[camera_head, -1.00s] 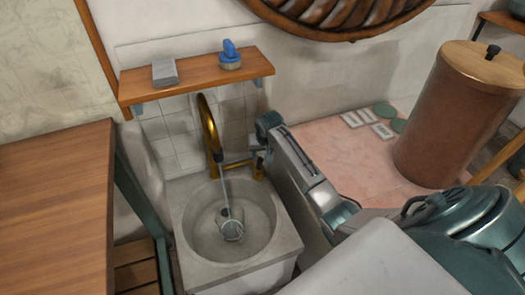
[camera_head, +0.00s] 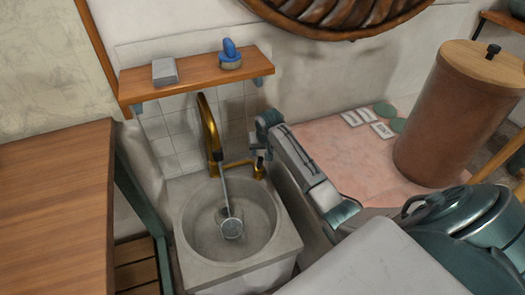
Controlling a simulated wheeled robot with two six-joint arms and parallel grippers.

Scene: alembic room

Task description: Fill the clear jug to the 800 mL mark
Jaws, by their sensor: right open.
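The clear jug (camera_head: 232,228) stands inside the round stone sink (camera_head: 184,236), and its fill level and marks are too small to read. A brass tap (camera_head: 209,125) arches over the sink, and a thin pale stream (camera_head: 225,191) runs from its spout down to the jug. The tap's handle (camera_head: 260,171) is at the right end of its brass base. My right gripper (camera_head: 257,148) is open beside and just above the handle; whether it touches the handle I cannot tell. My left gripper is not in view.
A wooden shelf (camera_head: 200,78) with a grey block (camera_head: 164,71) and a blue-topped brush (camera_head: 230,56) hangs above the tap. A wooden table (camera_head: 55,210) stands left. A large brown bin (camera_head: 450,120) stands right on pink flooring.

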